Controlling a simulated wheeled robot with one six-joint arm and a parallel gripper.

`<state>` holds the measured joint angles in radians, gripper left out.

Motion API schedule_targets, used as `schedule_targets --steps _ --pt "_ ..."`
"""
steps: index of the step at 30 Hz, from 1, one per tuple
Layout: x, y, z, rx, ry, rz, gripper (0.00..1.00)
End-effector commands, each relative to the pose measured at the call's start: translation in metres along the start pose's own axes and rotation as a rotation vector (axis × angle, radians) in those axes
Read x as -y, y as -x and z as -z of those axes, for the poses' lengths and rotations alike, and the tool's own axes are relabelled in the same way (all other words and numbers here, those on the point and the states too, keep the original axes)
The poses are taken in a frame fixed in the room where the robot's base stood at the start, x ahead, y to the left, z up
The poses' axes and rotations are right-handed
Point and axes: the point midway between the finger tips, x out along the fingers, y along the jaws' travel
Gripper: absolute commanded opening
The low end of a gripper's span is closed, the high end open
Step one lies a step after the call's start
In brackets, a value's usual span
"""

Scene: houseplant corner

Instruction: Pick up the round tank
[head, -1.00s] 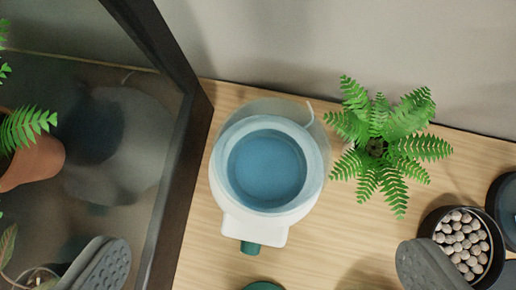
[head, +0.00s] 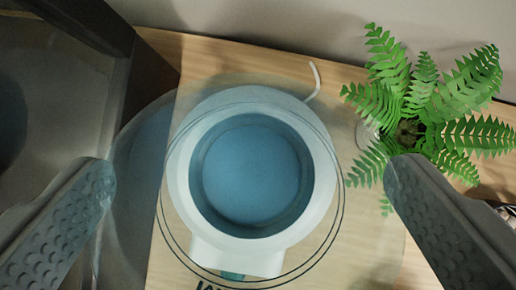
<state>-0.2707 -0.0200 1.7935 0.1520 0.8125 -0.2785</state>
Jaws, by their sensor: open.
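The round tank (head: 250,170) is seen from above, with clear walls and a blue inside. Thin dark circular lines mark its see-through edge, and part of some dark lettering shows at the bottom. A white round base (head: 180,165) shows around and below it, with a teal part at its front, cut by the frame edge. My gripper (head: 250,176) is open, one grey dimpled finger on each side of the tank. Both fingers look apart from it; their height against it is hard to tell.
A green fern (head: 408,130) stands close on the right, its fronds near my right finger. A dark-framed glassy panel (head: 135,85) stands close on the left. The wooden surface (head: 215,60) meets a grey wall behind; a thin white cord (head: 315,78) rises behind the tank.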

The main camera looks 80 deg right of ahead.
Motion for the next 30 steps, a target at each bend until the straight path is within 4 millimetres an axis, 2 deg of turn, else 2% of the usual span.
schedule_targets --steps 4,11,21,30 --pt "0.000 -0.018 0.000 0.002 0.000 0.000 1.00" --pt "0.000 -0.019 0.000 0.000 0.000 0.000 1.00" --pt "0.000 -0.019 0.000 0.000 0.000 0.000 0.35" --pt "0.000 -0.017 0.001 -0.001 0.000 0.000 0.35"
